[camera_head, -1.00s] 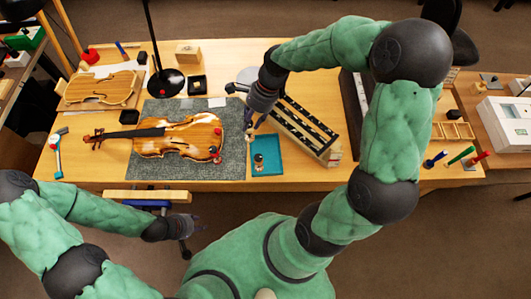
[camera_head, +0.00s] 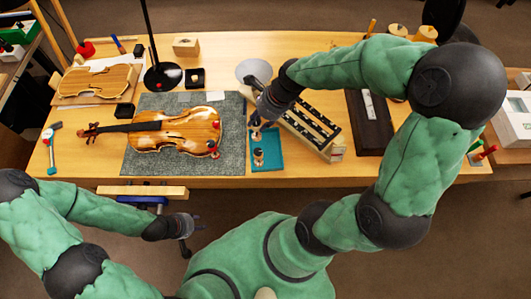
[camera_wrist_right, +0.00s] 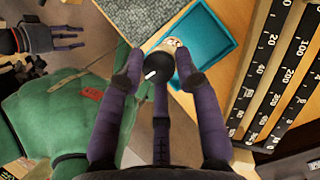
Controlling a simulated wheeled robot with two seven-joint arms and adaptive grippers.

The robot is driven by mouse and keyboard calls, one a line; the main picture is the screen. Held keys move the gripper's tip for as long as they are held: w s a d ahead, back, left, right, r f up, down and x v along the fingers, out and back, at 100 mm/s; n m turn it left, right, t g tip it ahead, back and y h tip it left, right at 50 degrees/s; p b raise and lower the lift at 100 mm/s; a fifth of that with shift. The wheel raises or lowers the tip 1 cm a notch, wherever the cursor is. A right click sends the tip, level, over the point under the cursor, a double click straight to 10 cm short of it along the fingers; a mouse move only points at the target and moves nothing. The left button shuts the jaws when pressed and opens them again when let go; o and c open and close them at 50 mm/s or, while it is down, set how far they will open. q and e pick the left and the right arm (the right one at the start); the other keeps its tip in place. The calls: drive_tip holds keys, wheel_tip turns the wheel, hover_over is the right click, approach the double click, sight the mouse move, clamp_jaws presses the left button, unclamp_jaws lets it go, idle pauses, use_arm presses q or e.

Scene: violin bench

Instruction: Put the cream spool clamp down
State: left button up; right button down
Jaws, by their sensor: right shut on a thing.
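My right gripper (camera_head: 256,128) is above the far left corner of the teal tray (camera_head: 273,163). It is shut on the cream spool clamp, largely hidden by the fingers in the head view. In the right wrist view, a dark round knob with a white mark (camera_wrist_right: 158,70) sits between the fingertips. A cream piece (camera_wrist_right: 172,44) shows just behind it; I cannot tell whether it is part of the held clamp. A small dark-and-cream piece (camera_head: 258,156) stands in the tray. My left gripper (camera_head: 192,225) is open and empty, in front of the bench.
The violin (camera_head: 180,134) lies on a grey mat (camera_head: 150,103) left of the tray, with a red-topped piece (camera_head: 215,147) at its edge. A rack with scales (camera_head: 310,125) stands close right of the tray. The near part of the tray looks clear.

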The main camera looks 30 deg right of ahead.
sight(260, 136)
wheel_tip(260, 136, down, 11)
drive_tip(key=b, duration=0.4)
drive_tip(key=shift+r, duration=0.25)
drive_tip(key=c, duration=0.9)
unclamp_jaws()
drive_tip(key=shift+o, duration=0.2)
drive_tip(key=p+v, duration=0.4)
drive_tip(key=v, duration=0.8)
